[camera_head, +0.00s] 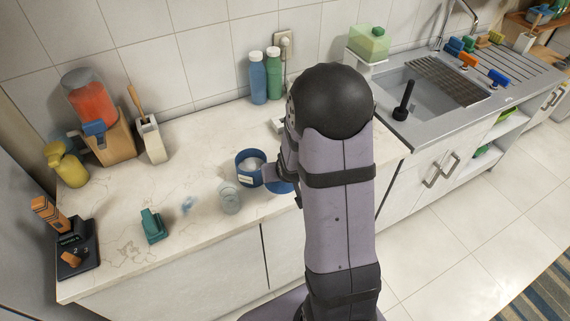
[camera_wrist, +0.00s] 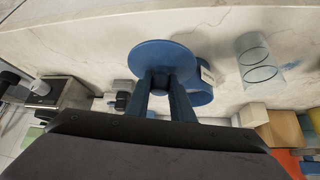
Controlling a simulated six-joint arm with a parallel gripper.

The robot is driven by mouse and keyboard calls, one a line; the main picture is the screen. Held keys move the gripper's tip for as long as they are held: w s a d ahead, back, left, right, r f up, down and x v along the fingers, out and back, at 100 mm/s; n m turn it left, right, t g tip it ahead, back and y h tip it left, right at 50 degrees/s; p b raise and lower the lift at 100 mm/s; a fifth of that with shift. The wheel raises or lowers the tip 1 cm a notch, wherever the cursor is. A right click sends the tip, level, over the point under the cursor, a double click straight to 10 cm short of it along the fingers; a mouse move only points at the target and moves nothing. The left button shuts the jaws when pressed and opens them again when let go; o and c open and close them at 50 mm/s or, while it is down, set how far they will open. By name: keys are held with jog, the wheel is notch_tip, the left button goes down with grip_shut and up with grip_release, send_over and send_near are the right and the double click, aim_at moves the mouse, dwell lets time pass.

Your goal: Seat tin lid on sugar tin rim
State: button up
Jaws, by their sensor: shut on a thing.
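The sugar tin (camera_head: 241,170) is blue with a pale label and stands open on the counter, with white sugar showing inside. Part of it also shows in the wrist view (camera_wrist: 207,75), mostly behind the lid. The tin lid is a round blue disc (camera_wrist: 172,55), also partly visible in the head view (camera_head: 280,187) just right of the tin. My gripper (camera_wrist: 160,84) is shut on the lid, apparently at its middle. The lid is off the tin's opening, beside it; whether they touch is unclear. My arm hides much of the lid in the head view.
A clear glass (camera_head: 230,200) stands close to the tin at front left. Blue (camera_head: 257,78) and green (camera_head: 274,75) bottles stand at the wall. Counter left of the tin is mostly clear.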

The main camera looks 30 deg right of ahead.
jog(key=shift+n, duration=0.4)
jog(key=w+a+r, duration=0.1)
jog(key=w+a+r+b, duration=0.1)
jog(key=a+r, duration=0.1)
jog(key=shift+w+a, duration=0.2)
jog(key=shift+w, duration=0.05)
jog(key=w+a+r+n+y, duration=0.1)
jog(key=w+r, duration=0.4)
jog(key=w, duration=0.3)
jog(key=shift+w+a+r, duration=0.35)
jog(key=shift+a+r, duration=0.05)
jog(key=shift+b, duration=0.3)
jog(key=shift+f+b, duration=0.1)
jog(key=shift+b, duration=0.35)
jog(key=b, duration=0.5)
send_near(250, 152)
jog(key=shift+w+a+f, duration=0.25)
jog(key=shift+w+a, duration=0.1)
jog(key=shift+b, duration=0.8)
dwell(0.5)
jog(key=shift+f+b, duration=1.05)
jog(key=shift+f, duration=0.1)
